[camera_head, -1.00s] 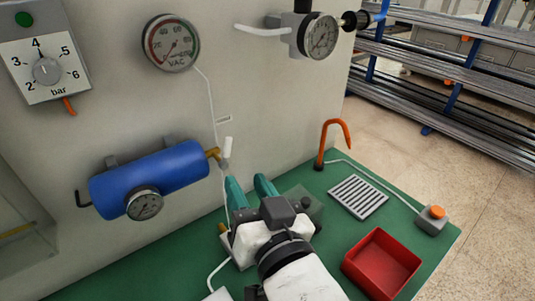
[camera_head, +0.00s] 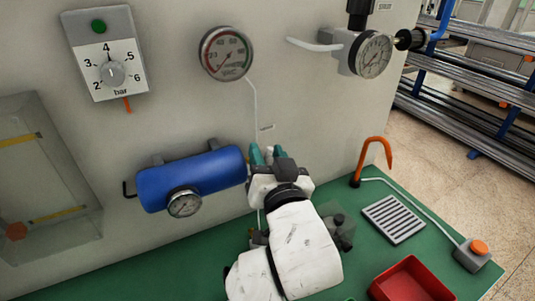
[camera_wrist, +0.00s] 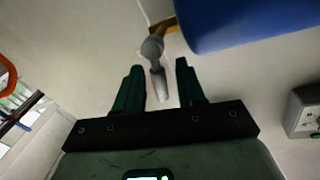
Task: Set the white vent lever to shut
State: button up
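The white vent lever (camera_wrist: 160,82) shows in the wrist view on a grey pivot, beside a brass fitting (camera_wrist: 163,28) at the end of the blue tank (camera_wrist: 245,20). The tank (camera_head: 192,178) is also in the head view, mounted on the pale wall, with the lever hidden there behind my gripper. My gripper (camera_wrist: 161,66) is open, its two teal fingers on either side of the lever in the picture. I see gaps on both sides of the lever and cannot tell how deep it sits between the fingers. In the head view my gripper (camera_head: 263,155) is at the tank's right end.
A small gauge (camera_head: 184,203) hangs on the tank. A vacuum gauge (camera_head: 225,54) and a bar dial box (camera_head: 105,55) are on the wall above. The green bench below holds a red tray (camera_head: 408,284), a slotted plate (camera_head: 393,219) and an orange hook (camera_head: 374,155).

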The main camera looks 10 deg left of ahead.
jog(key=shift+c, duration=0.4)
grip_shut()
jog(key=shift+s+a+f+n+b, duration=0.1)
jog(key=shift+n+b, duration=0.2)
jog(key=shift+n, duration=0.2)
jog(key=shift+s+a+n+t, duration=0.15)
jog(key=shift+a+n+t, duration=0.05)
jog(key=shift+n, duration=0.45)
jog(key=shift+s+a+n+t, duration=0.1)
jog(key=shift+a+n+t, duration=0.1)
jog(key=shift+n, duration=0.45)
jog(key=shift+o, duration=0.4)
grip_release()
jog(key=shift+r, duration=0.2)
